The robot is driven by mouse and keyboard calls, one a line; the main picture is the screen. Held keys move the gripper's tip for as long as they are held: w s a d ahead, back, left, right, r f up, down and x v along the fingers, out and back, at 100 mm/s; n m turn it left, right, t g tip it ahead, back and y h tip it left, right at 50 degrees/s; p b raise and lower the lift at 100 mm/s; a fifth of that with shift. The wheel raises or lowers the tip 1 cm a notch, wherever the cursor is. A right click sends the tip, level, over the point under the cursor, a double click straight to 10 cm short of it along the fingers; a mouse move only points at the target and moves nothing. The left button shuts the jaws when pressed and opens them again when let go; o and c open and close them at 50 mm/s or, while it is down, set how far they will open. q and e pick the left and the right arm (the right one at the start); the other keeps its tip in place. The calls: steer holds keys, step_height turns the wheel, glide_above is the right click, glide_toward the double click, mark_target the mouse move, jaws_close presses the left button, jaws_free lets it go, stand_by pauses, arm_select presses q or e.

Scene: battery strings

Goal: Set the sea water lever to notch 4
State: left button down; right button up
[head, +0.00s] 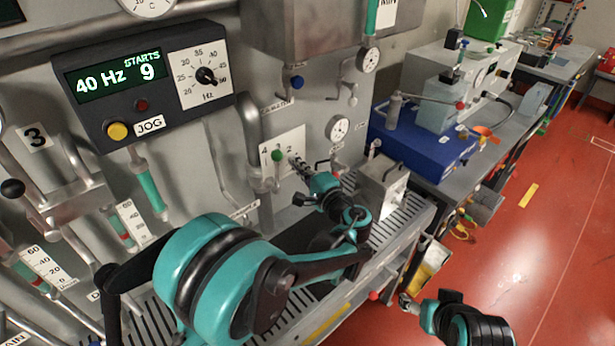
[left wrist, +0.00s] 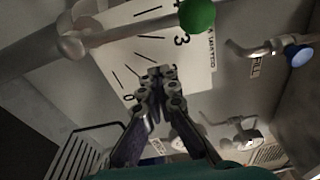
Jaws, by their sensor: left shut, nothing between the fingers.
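The lever's green knob (head: 277,155) stands in front of a white scale plate (head: 294,138) on the grey panel, near the numeral 3. In the left wrist view, the green knob (left wrist: 197,14) sits at the top beside the 3, on a metal rod (left wrist: 135,32) running left to its pivot. My left gripper (head: 294,161) is shut and empty, just right of the knob in the head view. In the left wrist view its fingertips (left wrist: 160,72) lie over the plate, below and apart from the knob. My right gripper (head: 406,301) is at the lower right, over the red floor; its jaws are too small to read.
A vertical pipe (head: 250,140) runs left of the plate. A black control box (head: 150,85) is at upper left. A bench with a blue unit (head: 425,150) stands to the right.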

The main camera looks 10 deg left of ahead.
mark_target(277, 173)
arm_select(q)
steer(key=s, duration=0.1)
steer(key=s+a, duration=0.1)
steer(key=s, duration=0.1)
steer(key=shift+s+a+r, duration=0.15)
steer(key=shift+s+a, duration=0.15)
steer(key=shift+s, duration=0.05)
steer(key=shift+s+a, duration=0.35)
steer(key=shift+s, duration=0.2)
steer(key=shift+w, duration=0.1)
